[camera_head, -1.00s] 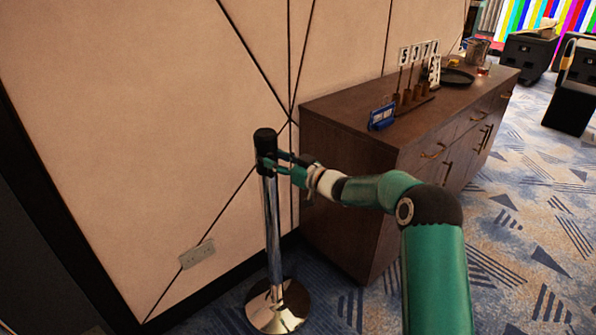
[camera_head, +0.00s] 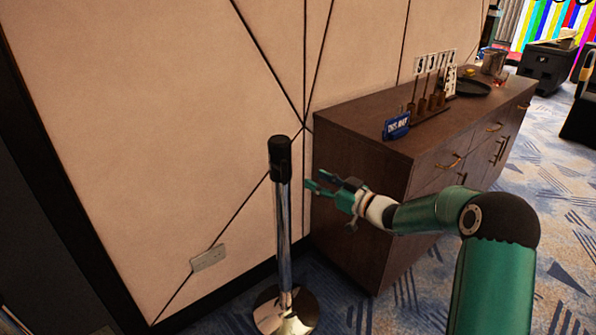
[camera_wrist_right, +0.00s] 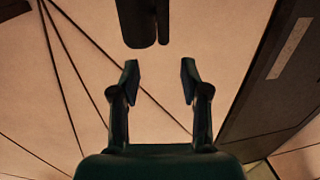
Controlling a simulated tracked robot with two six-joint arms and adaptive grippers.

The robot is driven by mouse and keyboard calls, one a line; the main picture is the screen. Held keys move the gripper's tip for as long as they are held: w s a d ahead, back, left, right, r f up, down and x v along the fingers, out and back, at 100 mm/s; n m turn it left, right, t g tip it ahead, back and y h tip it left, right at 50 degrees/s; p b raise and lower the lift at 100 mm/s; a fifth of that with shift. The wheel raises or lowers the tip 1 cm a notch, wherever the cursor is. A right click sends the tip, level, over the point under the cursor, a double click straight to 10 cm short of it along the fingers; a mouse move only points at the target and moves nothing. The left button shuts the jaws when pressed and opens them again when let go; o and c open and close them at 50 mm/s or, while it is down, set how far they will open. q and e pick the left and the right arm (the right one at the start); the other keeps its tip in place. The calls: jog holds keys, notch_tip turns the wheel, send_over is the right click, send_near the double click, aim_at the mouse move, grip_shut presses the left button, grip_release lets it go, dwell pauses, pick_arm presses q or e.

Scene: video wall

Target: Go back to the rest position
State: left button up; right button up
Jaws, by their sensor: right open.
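My right gripper (camera_head: 318,183) is open and empty, just right of the black-topped chrome stanchion post (camera_head: 283,225) in the head view. A gap shows between its fingers and the post. In the right wrist view the two fingers (camera_wrist_right: 159,82) stand apart with nothing between them. The post's black top (camera_wrist_right: 143,22) shows beyond the fingertips there. The post stands upright on its round chrome base (camera_head: 286,311). My left gripper is in neither view.
A brown wooden sideboard (camera_head: 380,215) stands close behind and to the right of my gripper. On it are a blue sign (camera_head: 397,127), a row of number cards (camera_head: 434,62) and a dark tray (camera_head: 473,88). A panelled wall (camera_head: 150,120) is behind the post. Patterned carpet lies at right.

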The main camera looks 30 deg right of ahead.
jog(key=shift+a, duration=0.1)
jog(key=w+a+f+g+y, duration=0.1)
jog(key=a+f, duration=0.4)
jog(key=a, duration=0.3)
jog(key=w+a+f+g+y, duration=0.1)
jog(key=a+f+y, duration=0.1)
jog(key=a+f, duration=0.45)
jog(key=s+a+f+m+g+h, duration=0.1)
jog(key=s+a+f+m+g, duration=0.15)
jog(key=s+a+f, duration=0.4)
jog(key=s+a+f+m+g+h, duration=0.15)
jog(key=s+a+f+g, duration=0.25)
jog(key=a+f, duration=0.5)
jog(key=s+f+m+g+h, duration=0.1)
jog(key=s+f+g, duration=0.35)
jog(key=s, duration=0.75)
jog(key=s+f+g+h, duration=0.1)
jog(key=s+f+g, duration=0.35)
jog(key=s, duration=0.65)
notch_tip(320, 180, up, 12)
jog(key=p, duration=1.3)
jog(key=shift+a+t, duration=0.3)
jog(key=shift+t, duration=0.05)
